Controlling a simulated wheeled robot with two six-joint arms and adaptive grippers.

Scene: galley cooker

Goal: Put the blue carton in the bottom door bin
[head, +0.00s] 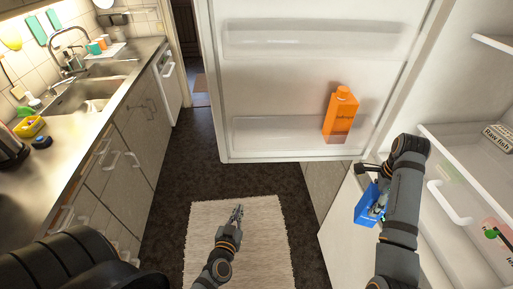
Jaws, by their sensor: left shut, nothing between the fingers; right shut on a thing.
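The blue carton (368,207) is held by my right gripper (372,190), which is shut on it. It is at the lower right, in front of the white fridge front, and my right arm partly hides it. The open fridge door fills the upper middle. Its bottom door bin (275,137) holds an orange carton (341,115) standing at the right end. The left part of that bin is empty. The held carton is right of and lower in the picture than the bin, apart from it. My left gripper (238,212) is shut and empty above the pale rug.
An upper door bin (275,40) looks empty. The fridge interior at right has a drawer (465,185) and a box labelled raw fish (498,137). A counter with a sink (90,92) runs along the left. The floor around the rug (262,240) is clear.

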